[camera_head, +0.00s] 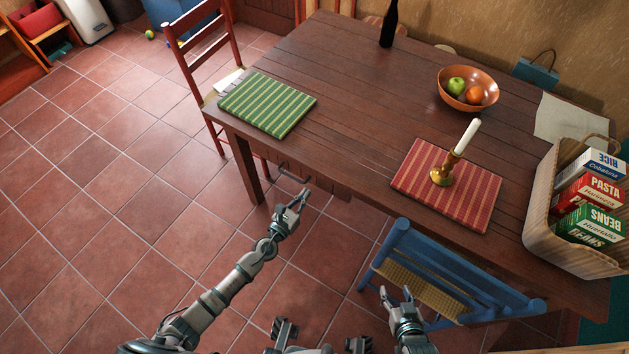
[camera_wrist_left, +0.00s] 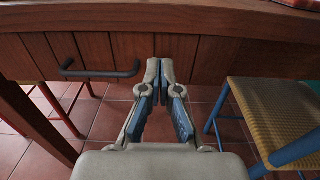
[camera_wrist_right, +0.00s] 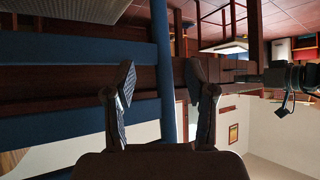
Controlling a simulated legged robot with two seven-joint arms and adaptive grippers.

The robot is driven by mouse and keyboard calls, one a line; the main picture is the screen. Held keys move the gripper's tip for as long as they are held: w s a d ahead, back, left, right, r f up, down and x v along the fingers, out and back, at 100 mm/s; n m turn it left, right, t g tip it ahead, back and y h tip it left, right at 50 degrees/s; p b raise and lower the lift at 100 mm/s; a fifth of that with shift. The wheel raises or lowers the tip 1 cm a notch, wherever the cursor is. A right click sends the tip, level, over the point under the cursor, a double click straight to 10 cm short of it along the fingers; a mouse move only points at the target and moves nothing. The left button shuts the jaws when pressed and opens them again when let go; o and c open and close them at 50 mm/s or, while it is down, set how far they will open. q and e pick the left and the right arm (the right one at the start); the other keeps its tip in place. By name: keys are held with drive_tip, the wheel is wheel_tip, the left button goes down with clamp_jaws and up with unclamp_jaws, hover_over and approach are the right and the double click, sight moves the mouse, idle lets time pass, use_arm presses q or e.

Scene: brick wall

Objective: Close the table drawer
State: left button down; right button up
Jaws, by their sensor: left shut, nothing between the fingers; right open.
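The wooden table (camera_head: 335,85) has a plank-fronted drawer (camera_head: 325,184) under its near edge. The drawer front (camera_wrist_left: 205,60) fills the upper part of the left wrist view. Its dark bar handle (camera_wrist_left: 100,73) is left of my left gripper (camera_wrist_left: 161,68); the handle also shows in the head view (camera_head: 292,172). How far the drawer stands out is hard to tell. My left gripper (camera_head: 301,198) is shut and empty, its tips close to the drawer front; contact is unclear. My right gripper (camera_head: 396,291) is open and empty beside the blue chair; it also shows in the right wrist view (camera_wrist_right: 165,80).
The blue chair (camera_head: 400,240) with a woven seat stands at the near table edge, right of the drawer. A red chair (camera_head: 196,62) stands at the left end. A candlestick (camera_head: 442,174), fruit bowl (camera_head: 443,86) and basket (camera_head: 540,210) are on the table. Tiled floor (camera_head: 90,210) is clear at left.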

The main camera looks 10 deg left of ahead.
sight(315, 181)
use_arm(q)
drive_tip(key=x, duration=0.6)
drive_tip(key=shift+w+a+b, duration=0.15)
drive_tip(key=shift+a+b, duration=0.05)
drive_tip(key=shift+b, duration=0.1)
use_arm(e)
drive_tip(key=shift+w+a+r+t, duration=0.6)
drive_tip(key=shift+w+a+r, duration=0.1)
drive_tip(key=shift+w, duration=0.1)
use_arm(q)
drive_tip(key=shift+d, duration=0.1)
use_arm(e)
drive_tip(key=shift+d, duration=0.1)
use_arm(q)
drive_tip(key=shift+d, duration=0.2)
drive_tip(key=b+x, duration=0.1)
drive_tip(key=x, duration=0.2)
drive_tip(key=shift+w+d+f, duration=0.15)
drive_tip(key=shift+d, duration=0.05)
drive_tip(key=shift+r, duration=0.3)
drive_tip(key=shift+a, duration=0.35)
use_arm(e)
drive_tip(key=shift+w+a+r+t+y, duration=0.15)
drive_tip(key=shift+w+r+t+y, duration=0.15)
drive_tip(key=shift+r+t, duration=0.3)
drive_tip(key=shift+w+a+r+t+y, duration=0.2)
drive_tip(key=shift+w+r+t, duration=0.2)
drive_tip(key=shift+r+t, duration=0.15)
